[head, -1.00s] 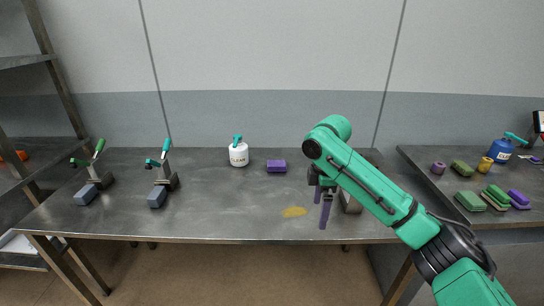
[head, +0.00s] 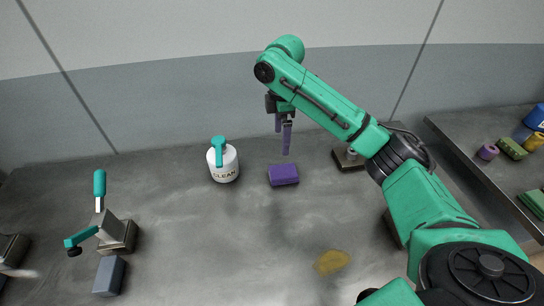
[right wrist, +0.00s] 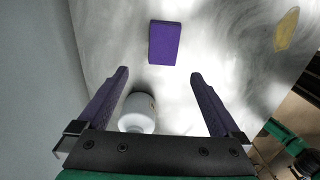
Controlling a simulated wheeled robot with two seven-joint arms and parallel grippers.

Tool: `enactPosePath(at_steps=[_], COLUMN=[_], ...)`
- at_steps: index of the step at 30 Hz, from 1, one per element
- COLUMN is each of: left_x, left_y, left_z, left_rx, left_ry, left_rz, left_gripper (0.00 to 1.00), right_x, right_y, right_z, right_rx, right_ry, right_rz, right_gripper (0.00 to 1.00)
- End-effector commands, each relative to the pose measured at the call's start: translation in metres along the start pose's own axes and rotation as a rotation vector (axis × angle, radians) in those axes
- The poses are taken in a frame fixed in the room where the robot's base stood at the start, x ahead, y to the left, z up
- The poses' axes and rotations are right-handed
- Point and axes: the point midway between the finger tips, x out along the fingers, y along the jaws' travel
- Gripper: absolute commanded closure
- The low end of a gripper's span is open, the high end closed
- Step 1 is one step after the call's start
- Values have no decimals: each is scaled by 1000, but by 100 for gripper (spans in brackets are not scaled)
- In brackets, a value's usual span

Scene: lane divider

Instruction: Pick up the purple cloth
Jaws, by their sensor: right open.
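The purple cloth (head: 284,175) is a small folded block lying on the grey metal table, right of the white bottle in the head view. In the right wrist view the cloth (right wrist: 165,42) lies beyond the fingertips, at the top middle. My right gripper (head: 284,150) is above the table, just above and behind the cloth in the head view. Its two purple fingers are apart with nothing between them in the right wrist view (right wrist: 160,75). It does not touch the cloth. My left gripper is not in view.
A white spray bottle (head: 223,162) with a teal top stands close left of the cloth. A yellow stain (head: 332,262) marks the table nearer me. A toggle clamp (head: 116,232) stands left. A side table (head: 470,130) with several cloths is at right.

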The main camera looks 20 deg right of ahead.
Motion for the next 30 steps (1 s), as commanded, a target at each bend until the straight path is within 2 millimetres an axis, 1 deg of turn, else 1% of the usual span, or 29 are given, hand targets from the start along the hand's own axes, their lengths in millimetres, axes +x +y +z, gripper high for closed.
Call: enactPosePath(at_steps=[2, 9, 11, 14, 16, 18, 21, 24, 28, 29, 30], left_x=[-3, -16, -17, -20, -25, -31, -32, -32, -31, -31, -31], left_y=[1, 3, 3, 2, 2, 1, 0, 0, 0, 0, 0], left_z=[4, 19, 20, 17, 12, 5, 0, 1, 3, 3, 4], left_rx=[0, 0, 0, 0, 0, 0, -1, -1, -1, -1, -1], left_ry=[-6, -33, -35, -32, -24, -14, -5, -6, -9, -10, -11], left_rz=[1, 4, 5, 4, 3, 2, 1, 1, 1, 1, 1], left_gripper=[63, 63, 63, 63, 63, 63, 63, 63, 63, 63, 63], right_x=[12, 72, 82, 93, 103, 117, 136, 143, 143, 143, 143], right_y=[-1, -1, -1, 0, 1, 3, 3, 4, 4, 4, 4], right_z=[1, 1, 1, 1, 2, 2, 2, 2, 2, 2, 2], right_rx=[0, 1, 1, 1, 0, 2, -1, -1, -1, -1, -1], right_ry=[-4, -4, -3, -3, -3, -4, -3, -2, -2, -2, -2], right_rz=[-6, -6, -5, -4, -4, -5, -3, -1, 0, 0, 0], right_gripper=[0, 0, 0, 0, 0, 0, 0, 0, 0, 4, 19])
